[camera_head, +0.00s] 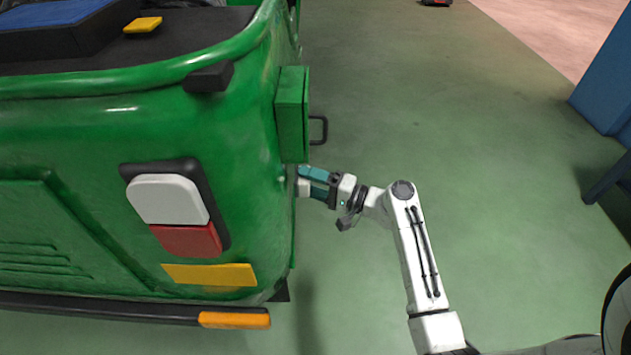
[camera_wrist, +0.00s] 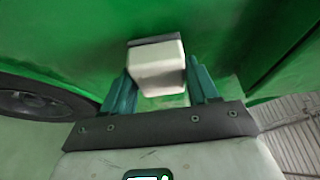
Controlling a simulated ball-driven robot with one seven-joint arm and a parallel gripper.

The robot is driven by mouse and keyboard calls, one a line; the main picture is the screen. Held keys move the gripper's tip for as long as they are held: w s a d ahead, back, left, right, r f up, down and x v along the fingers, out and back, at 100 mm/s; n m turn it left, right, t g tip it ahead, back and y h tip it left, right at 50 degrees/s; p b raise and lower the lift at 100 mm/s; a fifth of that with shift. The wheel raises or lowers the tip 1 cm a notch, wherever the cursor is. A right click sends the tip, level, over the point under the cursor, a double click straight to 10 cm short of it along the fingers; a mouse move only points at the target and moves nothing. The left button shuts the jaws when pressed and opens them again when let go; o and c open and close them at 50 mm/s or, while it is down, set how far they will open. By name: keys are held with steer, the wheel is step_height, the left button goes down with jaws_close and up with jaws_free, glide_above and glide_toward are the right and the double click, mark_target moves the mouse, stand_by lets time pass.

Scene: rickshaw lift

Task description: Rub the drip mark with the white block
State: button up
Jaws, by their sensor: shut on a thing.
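The white block (camera_wrist: 157,74) is between the two teal fingers of my gripper (camera_wrist: 159,82) in the wrist view, with a dark strip along its far edge. My gripper is shut on it. The block's far end is at or very near the green side of the rickshaw (camera_wrist: 75,50); I cannot tell if they touch. In the head view my gripper (camera_head: 306,180) is beside the rickshaw (camera_head: 90,130), just below a green side box. A pale bit of the block (camera_head: 303,188) shows there. I cannot make out the drip mark in either view.
The green box (camera_head: 292,112) with a dark handle (camera_head: 318,130) sticks out above my gripper. A dark wheel (camera_wrist: 40,103) shows at the left of the wrist view. The green floor (camera_head: 450,110) to the right is clear up to a blue object (camera_head: 607,85).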

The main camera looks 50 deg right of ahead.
steer(key=shift+w+a, duration=0.55)
steer(key=shift+w, duration=0.2)
stand_by(0.8)
steer(key=shift+w+d+f+b, duration=0.1)
steer(key=shift+w+d+b, duration=0.6)
steer(key=shift+d, duration=0.3)
steer(key=shift+w+d+b, duration=0.3)
steer(key=shift+w+d, duration=0.25)
steer(key=shift+s+a+p, duration=0.35)
steer(key=shift+a, duration=0.25)
steer(key=shift+s+a+p, duration=0.35)
steer(key=shift+a, duration=0.2)
steer(key=shift+s+a, duration=0.35)
steer(key=shift+a, duration=0.35)
